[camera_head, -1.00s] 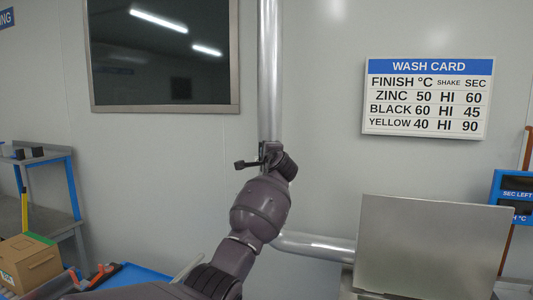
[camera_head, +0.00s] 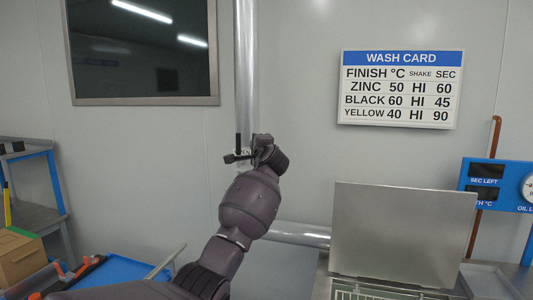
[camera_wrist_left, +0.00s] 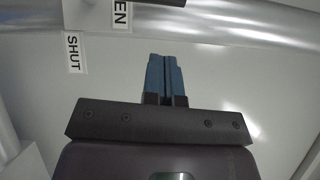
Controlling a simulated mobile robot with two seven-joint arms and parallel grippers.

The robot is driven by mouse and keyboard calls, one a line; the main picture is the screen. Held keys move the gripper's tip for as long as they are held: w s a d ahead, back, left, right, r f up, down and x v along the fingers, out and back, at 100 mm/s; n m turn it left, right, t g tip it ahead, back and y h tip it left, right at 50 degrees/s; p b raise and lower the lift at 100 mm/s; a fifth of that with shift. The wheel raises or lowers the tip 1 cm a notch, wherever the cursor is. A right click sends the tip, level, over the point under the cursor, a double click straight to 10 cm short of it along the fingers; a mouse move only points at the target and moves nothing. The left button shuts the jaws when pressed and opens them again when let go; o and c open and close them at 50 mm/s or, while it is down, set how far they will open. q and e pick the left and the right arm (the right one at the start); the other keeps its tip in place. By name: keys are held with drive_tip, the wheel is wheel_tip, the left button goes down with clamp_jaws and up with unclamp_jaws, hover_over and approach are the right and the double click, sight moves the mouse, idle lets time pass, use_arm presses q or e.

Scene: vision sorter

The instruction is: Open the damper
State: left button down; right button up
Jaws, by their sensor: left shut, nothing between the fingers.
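The damper's metal duct (camera_head: 246,80) runs down the wall behind my left wrist. A thin dark upright piece (camera_head: 238,143), perhaps the damper lever, shows at the duct's left edge. Beside it is a small white label, mostly covered by my wrist. In the left wrist view, a label ending in "EN" (camera_wrist_left: 121,13) lies on the duct (camera_wrist_left: 230,28), and a "SHUT" label (camera_wrist_left: 75,53) is on the wall beside it. My left gripper (camera_wrist_left: 165,60) is shut and empty, pointing toward the duct. A dark bar (camera_wrist_left: 165,2) crosses the top edge, apart from the fingertips.
A horizontal pipe (camera_head: 300,234) leads right to a metal box with a raised lid (camera_head: 400,230). A wash card (camera_head: 400,88) hangs above it. A blue panel (camera_head: 485,185) is at right. A cardboard box (camera_head: 20,258) and blue tray (camera_head: 125,268) are lower left.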

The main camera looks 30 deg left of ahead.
use_arm(q)
drive_tip(key=b+v, duration=0.1)
drive_tip(key=v, duration=0.6)
drive_tip(key=shift+s, duration=0.4)
use_arm(e)
drive_tip(key=shift+w+a+f, duration=0.2)
drive_tip(key=shift+w+a, duration=0.15)
drive_tip(key=shift+a, duration=0.05)
use_arm(q)
drive_tip(key=shift+d, duration=0.1)
use_arm(e)
drive_tip(key=shift+s+f, duration=0.15)
